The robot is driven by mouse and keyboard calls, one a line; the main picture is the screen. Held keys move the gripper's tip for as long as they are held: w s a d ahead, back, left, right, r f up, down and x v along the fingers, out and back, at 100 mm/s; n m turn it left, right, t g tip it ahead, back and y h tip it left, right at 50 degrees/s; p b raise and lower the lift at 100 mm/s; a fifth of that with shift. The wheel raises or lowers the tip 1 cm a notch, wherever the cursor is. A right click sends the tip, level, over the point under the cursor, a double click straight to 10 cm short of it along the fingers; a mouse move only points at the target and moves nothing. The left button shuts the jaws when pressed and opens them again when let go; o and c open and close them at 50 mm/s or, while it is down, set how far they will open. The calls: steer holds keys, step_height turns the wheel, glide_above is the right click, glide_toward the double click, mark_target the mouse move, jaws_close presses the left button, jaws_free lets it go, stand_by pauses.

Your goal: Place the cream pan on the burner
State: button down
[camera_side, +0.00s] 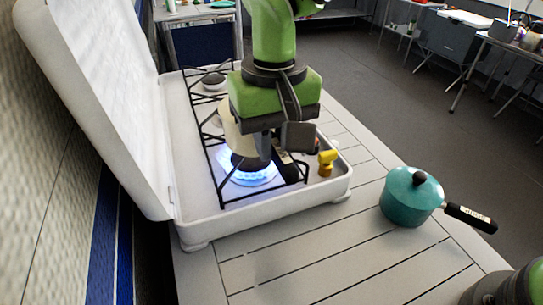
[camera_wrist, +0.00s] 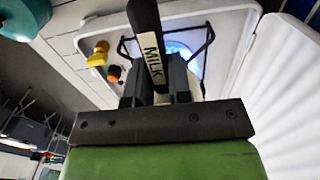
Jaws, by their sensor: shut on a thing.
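The cream pan (camera_side: 230,126) is in the side view, partly hidden behind my gripper (camera_side: 272,148). It is over the stove's grate, near the lit front burner (camera_side: 250,177), which has a blue flame. I cannot tell whether the pan touches the grate. My gripper is shut on the pan's black handle, which carries a pale label reading MILK. In the wrist view the handle (camera_wrist: 151,45) stands out between the dark fingers of my gripper (camera_wrist: 160,88). The burner's blue glow (camera_wrist: 180,50) shows behind it; the pan's body is mostly hidden there.
The white stove (camera_side: 265,216) has its lid (camera_side: 95,85) open at the left. A yellow knob (camera_side: 327,162) is at its right edge. A teal pot (camera_side: 405,198) with a lid and black handle stands on the slatted table (camera_side: 290,262) to the right. The table's front is clear.

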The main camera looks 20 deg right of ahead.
steer(key=shift+f, duration=1.8)
steer(key=shift+f, duration=0.15)
steer(key=c, duration=1)
jaws_free()
steer(key=shift+c, duration=0.2)
step_height(320, 180, up, 12)
steer(key=shift+r, duration=0.15)
